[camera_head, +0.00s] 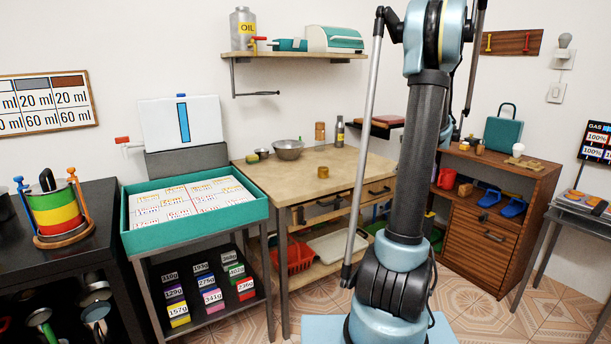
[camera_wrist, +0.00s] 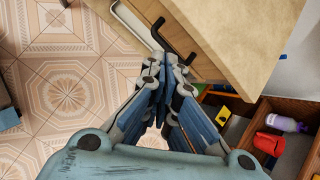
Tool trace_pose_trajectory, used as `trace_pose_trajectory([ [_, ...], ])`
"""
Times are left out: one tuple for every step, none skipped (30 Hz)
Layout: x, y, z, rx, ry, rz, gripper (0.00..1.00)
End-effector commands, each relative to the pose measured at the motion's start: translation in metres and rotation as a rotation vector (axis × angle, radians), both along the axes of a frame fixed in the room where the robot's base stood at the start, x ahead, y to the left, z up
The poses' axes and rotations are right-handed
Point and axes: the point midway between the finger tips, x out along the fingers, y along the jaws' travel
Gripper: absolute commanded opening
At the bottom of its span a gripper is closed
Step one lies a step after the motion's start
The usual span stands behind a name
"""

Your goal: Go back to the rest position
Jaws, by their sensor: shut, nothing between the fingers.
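My gripper (camera_wrist: 164,88) shows in the wrist view with its blue fingers shut together and nothing between them. It hangs over the tiled floor beside the wooden table (camera_wrist: 230,35), near a dark drawer handle (camera_wrist: 172,40). It touches nothing that I can make out. In the head view my arm rises upright in the middle of the picture, and the gripper itself is out of that view.
The wooden table (camera_head: 345,168) holds a metal bowl (camera_head: 288,150). A teal tray cart (camera_head: 190,238) stands left, a brown cabinet (camera_head: 500,228) right. Open compartments with a red item (camera_wrist: 269,144) lie right of my gripper. Tiled floor (camera_wrist: 60,75) is free at left.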

Motion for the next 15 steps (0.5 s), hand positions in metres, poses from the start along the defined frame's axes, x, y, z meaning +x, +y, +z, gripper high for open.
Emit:
trace_pose_trajectory([
  [-0.012,0.016,0.005,-0.031,-0.005,0.050,0.00],
  [-0.018,0.024,0.008,-0.051,-0.008,0.080,0.00],
  [-0.027,0.033,0.011,-0.078,-0.012,0.119,0.00],
  [-0.033,0.041,0.013,-0.096,-0.016,0.149,0.00],
  [-0.040,0.048,0.015,-0.116,-0.019,0.180,0.00],
  [-0.050,0.057,0.018,-0.141,-0.022,0.220,0.00],
  [-0.056,0.064,0.019,-0.161,-0.027,0.251,0.00],
  [-0.063,0.071,0.021,-0.180,-0.029,0.282,0.00],
  [-0.073,0.079,0.023,-0.204,-0.034,0.322,0.00],
  [-0.081,0.086,0.024,-0.222,-0.037,0.353,0.00],
  [-0.088,0.092,0.025,-0.241,-0.040,0.384,0.00],
  [-0.098,0.100,0.026,-0.265,-0.045,0.424,0.00],
  [-0.105,0.106,0.026,-0.283,-0.048,0.455,0.00],
  [-0.113,0.112,0.027,-0.302,-0.051,0.488,0.00],
  [-0.124,0.119,0.027,-0.324,-0.056,0.530,0.00],
])
